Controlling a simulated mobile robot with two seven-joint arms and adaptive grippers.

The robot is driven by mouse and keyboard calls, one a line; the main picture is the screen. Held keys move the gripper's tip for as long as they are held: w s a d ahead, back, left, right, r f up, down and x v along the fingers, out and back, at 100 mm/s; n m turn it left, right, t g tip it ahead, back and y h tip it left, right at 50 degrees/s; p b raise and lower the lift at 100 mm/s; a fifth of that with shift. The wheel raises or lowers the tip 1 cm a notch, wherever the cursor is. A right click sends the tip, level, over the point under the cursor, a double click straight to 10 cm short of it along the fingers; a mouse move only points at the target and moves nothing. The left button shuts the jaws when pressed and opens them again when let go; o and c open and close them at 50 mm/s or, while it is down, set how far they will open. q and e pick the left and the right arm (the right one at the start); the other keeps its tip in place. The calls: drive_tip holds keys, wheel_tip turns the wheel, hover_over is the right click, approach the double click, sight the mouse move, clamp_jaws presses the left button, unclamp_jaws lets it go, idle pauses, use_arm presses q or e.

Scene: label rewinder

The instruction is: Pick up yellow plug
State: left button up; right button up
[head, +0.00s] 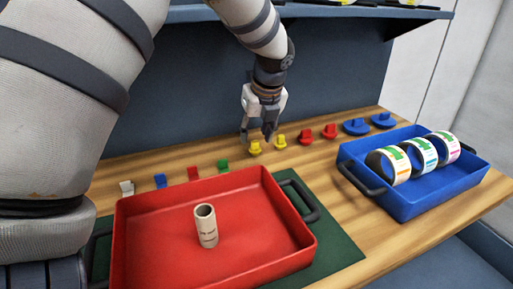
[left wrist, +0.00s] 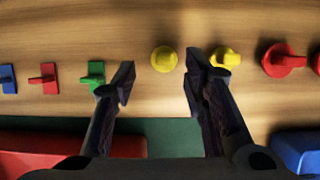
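Two yellow plugs stand side by side in the row on the wooden table. The left yellow plug (head: 255,148) is right below my left gripper (head: 257,138) in the head view. The right yellow plug (head: 280,141) is just beside it. In the left wrist view, the left yellow plug (left wrist: 164,59) lies ahead of the gap between the fingers of my left gripper (left wrist: 158,85), which is open and empty. The other yellow plug (left wrist: 226,58) is just beyond the right fingertip. My right gripper is not in view.
Red plugs (head: 305,137) and blue plugs (head: 356,127) continue the row to the right; a green plug (head: 223,166) is to the left. A red tray (head: 285,222) holding a cardboard tube (head: 206,226) is in front. A blue tray (head: 404,205) with label rolls is at right.

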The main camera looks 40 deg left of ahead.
sight(255, 141)
use_arm(q)
drive_tip(key=x, duration=0.5)
drive_tip(key=shift+w+f, duration=0.25)
drive_tip(key=shift+f, duration=0.05)
drive_tip(key=shift+r, duration=0.1)
drive_tip(key=c, duration=0.6)
